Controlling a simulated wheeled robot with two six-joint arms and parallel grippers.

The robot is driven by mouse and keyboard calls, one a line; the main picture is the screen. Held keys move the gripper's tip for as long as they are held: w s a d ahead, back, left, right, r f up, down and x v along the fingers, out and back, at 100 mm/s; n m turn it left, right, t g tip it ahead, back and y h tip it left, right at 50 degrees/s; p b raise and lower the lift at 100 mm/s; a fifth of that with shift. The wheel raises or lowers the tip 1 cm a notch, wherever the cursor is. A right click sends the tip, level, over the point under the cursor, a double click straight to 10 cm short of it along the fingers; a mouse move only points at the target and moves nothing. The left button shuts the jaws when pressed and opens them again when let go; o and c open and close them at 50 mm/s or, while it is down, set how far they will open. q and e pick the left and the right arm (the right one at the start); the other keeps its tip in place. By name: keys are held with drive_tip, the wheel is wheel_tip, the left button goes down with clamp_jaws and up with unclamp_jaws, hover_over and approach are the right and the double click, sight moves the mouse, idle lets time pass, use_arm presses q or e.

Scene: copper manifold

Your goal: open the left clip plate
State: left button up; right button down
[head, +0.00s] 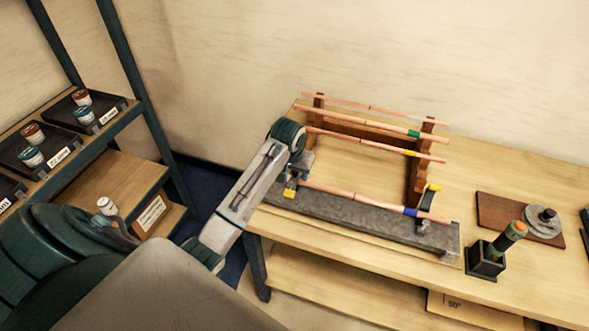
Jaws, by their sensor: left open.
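The left clip (290,191), with a yellow plate, is at the left end of the grey base block (350,217), near the front copper pipe (345,193). My left gripper (298,177) points down just above this clip, and its wrist partly hides the area. The gripper is open; whether its fingers touch the plate is too small to tell. A second clip (424,222) stands at the block's right end, with a yellow part (433,188) raised above the pipe. My right gripper is not in view.
Several copper pipes with coloured bands lie across wooden uprights (418,172) behind the block. A torch-like tool in a black holder (487,260) and a brown board (498,213) with a grey spool (543,221) are at right. A shelf with small jars (32,157) stands left.

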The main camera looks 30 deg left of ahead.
use_arm(q)
drive_tip(key=c, duration=0.8)
drive_tip(key=shift+w+a+r+g, duration=0.1)
drive_tip(key=shift+w+r+g, duration=0.35)
drive_tip(key=shift+w+g, duration=0.15)
drive_tip(key=shift+w, duration=0.1)
drive_tip(key=shift+w+a+r+g+h, duration=0.1)
drive_tip(key=shift+w+r+g+h, duration=0.05)
drive_tip(key=shift+w+g, duration=0.25)
drive_tip(key=shift+w+a+r+g+h, duration=0.1)
drive_tip(key=shift+w+g+h, duration=0.05)
drive_tip(key=shift+w+g, duration=0.25)
